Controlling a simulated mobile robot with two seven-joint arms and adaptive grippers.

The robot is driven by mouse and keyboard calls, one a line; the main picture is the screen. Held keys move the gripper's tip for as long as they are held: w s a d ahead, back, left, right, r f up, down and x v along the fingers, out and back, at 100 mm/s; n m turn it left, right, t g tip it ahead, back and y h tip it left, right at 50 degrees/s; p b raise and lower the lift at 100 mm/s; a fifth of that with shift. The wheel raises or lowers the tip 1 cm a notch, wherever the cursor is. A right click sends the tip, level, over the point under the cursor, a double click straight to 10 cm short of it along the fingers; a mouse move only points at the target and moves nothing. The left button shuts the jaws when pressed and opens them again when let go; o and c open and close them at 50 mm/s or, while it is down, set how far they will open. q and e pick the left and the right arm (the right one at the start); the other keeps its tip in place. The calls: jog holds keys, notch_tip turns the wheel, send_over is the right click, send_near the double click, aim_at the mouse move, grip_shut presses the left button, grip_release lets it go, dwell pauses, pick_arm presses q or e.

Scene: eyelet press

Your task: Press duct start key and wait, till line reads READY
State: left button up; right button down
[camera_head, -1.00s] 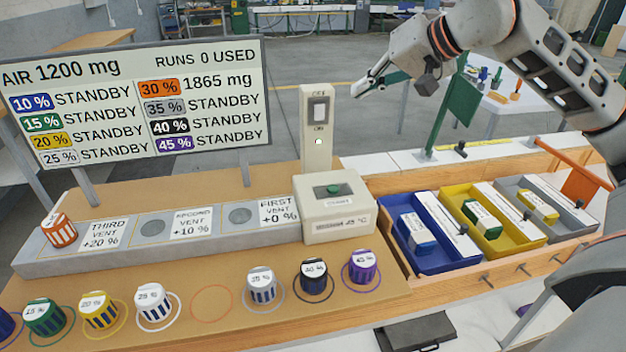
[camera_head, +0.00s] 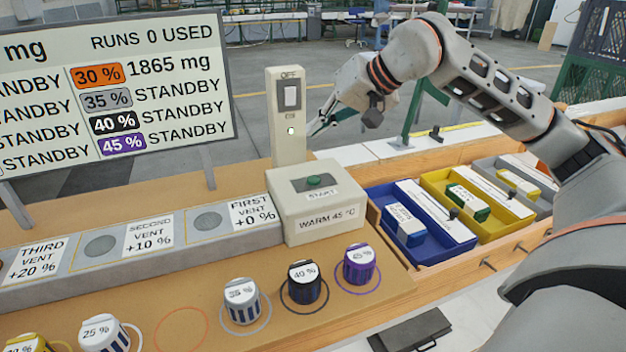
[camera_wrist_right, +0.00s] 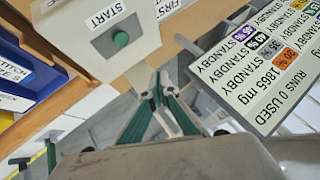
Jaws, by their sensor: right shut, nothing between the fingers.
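The duct start key is a green button (camera_head: 314,181) on a pale box (camera_head: 330,206) labelled START and WARM 45 °C. The button also shows in the right wrist view (camera_wrist_right: 121,39). My right gripper (camera_head: 315,129) is shut and empty, beside the switch post, above and behind the box. In the right wrist view its fingertips (camera_wrist_right: 160,82) are apart from the button. The display board (camera_head: 160,90) shows 30 % at 1865 mg, STANDBY on the other readable rows, and RUNS 0 USED. READY is not seen on it. My left gripper is out of view.
A vent rail (camera_head: 200,240) runs left from the box. Several labelled cups, including a purple one (camera_head: 359,265), stand in front. Blue (camera_head: 437,254), yellow and grey trays lie right.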

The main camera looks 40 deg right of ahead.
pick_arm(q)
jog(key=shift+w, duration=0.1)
pick_arm(e)
jog(key=shift+f, duration=0.15)
notch_tip(320, 180, down, 3)
jog(key=shift+w+r+b, duration=0.1)
jog(key=shift+b, duration=1.1)
jog(key=b, duration=0.4)
send_over(317, 179)
notch_tip(317, 179, down, 5)
jog(key=shift+r, duration=0.1)
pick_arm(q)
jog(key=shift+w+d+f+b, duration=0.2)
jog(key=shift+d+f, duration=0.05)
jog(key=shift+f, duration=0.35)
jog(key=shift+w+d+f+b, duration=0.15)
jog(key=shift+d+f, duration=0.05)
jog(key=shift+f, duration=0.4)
pick_arm(e)
jog(key=shift+f, duration=0.55)
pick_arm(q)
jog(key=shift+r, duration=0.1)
pick_arm(e)
jog(key=shift+f, duration=0.1)
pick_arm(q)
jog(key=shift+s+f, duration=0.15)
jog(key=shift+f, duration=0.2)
pick_arm(e)
jog(key=shift+f, duration=0.3)
